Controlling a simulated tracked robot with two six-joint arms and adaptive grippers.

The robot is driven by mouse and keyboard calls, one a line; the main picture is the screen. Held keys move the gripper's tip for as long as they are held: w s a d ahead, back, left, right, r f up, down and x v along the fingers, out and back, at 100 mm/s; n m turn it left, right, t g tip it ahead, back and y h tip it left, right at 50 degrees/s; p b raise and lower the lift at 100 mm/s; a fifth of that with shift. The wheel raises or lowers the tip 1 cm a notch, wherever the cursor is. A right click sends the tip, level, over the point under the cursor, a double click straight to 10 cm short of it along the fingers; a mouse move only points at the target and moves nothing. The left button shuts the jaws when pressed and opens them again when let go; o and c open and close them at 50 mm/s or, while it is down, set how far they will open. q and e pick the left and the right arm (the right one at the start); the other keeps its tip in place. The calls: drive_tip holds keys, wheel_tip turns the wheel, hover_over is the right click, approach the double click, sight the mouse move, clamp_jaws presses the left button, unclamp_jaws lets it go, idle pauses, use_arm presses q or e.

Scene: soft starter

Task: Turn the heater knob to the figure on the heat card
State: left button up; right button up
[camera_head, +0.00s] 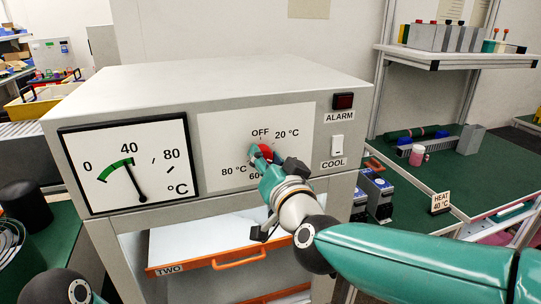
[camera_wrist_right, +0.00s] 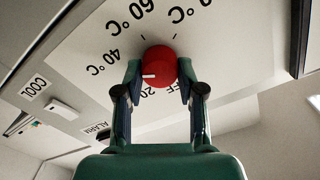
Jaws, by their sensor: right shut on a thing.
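The red heater knob (camera_head: 266,151) sits on the white scale plate of the grey cabinet, ringed by OFF, 20, 60 and 80 °C; my gripper hides the 40 °C mark there. My right gripper (camera_head: 264,157) is shut on the knob. In the right wrist view, its fingertips (camera_wrist_right: 160,74) press on both sides of the red knob (camera_wrist_right: 160,66). The knob's white line points left, on the side of the 40 °C label (camera_wrist_right: 103,61); exact alignment is unclear. The heat card (camera_head: 440,202) reads HEAT 40 °C. My left gripper is out of view.
A red ALARM lamp (camera_head: 344,101) and white COOL switch (camera_head: 337,146) are right of the knob. An orange-edged drawer (camera_head: 205,254) marked TWO is below.

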drive_tip(key=shift+f, duration=0.25)
drive_tip(key=o, duration=1.1)
drive_tip(key=shift+w+d, duration=0.1)
drive_tip(key=shift+o, duration=0.2)
drive_tip(key=shift+r, duration=0.1)
drive_tip(key=shift+s, duration=0.2)
drive_tip(key=shift+s+d, duration=0.1)
drive_tip(key=shift+s, duration=0.25)
drive_tip(key=v, duration=1.1)
